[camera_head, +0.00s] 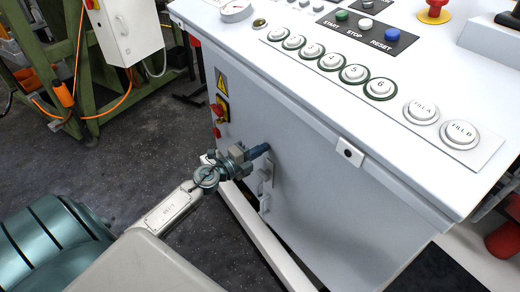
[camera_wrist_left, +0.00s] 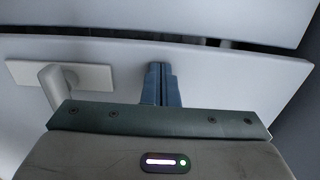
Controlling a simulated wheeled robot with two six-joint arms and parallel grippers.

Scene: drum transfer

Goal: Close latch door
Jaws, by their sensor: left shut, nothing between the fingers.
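The pale grey door (camera_head: 310,185) is the front panel of the cabinet, below the control top. A small grey latch handle (camera_head: 266,172) sits on it; in the left wrist view the handle (camera_wrist_left: 52,84) stands on a pale plate at left. My left gripper (camera_head: 263,150) is at the door, just above the handle in the head view. Its blue fingers (camera_wrist_left: 161,84) are together and empty, pointing at the door face right of the handle. I cannot tell whether the tips touch the door. A narrow dark gap shows along the door's upper edge in the left wrist view.
The control top (camera_head: 300,14) overhangs the door, with several round buttons (camera_head: 381,87) and a red emergency knob (camera_head: 433,13). Red and yellow switches (camera_head: 219,110) are on the cabinet's left side. A green frame (camera_head: 95,60) stands at back left. Dark floor (camera_head: 130,160) is clear between.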

